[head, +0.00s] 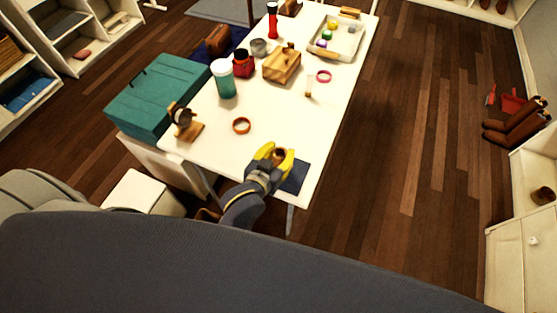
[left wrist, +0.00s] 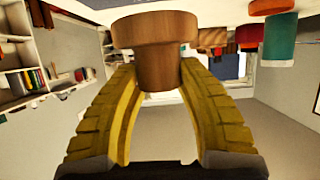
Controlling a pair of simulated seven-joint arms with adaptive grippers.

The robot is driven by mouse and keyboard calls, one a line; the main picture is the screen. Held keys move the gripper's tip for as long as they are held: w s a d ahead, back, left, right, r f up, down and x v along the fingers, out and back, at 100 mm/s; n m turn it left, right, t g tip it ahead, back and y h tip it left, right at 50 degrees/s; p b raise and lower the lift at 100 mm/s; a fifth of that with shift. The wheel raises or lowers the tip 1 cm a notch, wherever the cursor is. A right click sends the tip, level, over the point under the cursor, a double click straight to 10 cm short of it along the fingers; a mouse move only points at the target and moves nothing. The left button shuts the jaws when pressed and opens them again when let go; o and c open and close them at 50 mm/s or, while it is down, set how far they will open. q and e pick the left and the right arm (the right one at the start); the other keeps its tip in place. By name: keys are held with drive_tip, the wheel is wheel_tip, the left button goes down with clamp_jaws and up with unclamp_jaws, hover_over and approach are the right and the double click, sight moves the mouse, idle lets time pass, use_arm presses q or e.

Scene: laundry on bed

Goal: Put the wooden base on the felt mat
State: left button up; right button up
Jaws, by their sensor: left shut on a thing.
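The wooden base (left wrist: 157,45) is a brown round piece with a wide end and a narrower end. My left gripper (head: 270,155) has yellow fingers shut on it, and the wooden base (head: 280,154) shows between their tips in the head view. In the left wrist view the fingers (left wrist: 160,95) press on its narrower part. The dark blue-grey felt mat (head: 297,178) lies at the near right corner of the white table. The gripper is at the mat's upper left edge and covers part of it. I cannot tell the gap to the table. My right gripper is not in view.
On the white table (head: 205,148), a copper-coloured ring (head: 241,126) and a wooden stand (head: 187,131) lie to the left. A teal jar (head: 223,80), a wooden box (head: 283,66), a small hourglass (head: 309,87) and a tray (head: 355,48) stand farther back.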

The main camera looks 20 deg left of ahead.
sight(276, 164)
use_arm(q)
drive_tip(key=shift+f, duration=1.95)
drive_tip(key=shift+f, duration=0.1)
drive_tip(key=o, duration=1.2)
drive_tip(key=v, duration=1.2)
drive_tip(key=shift+a, duration=0.1)
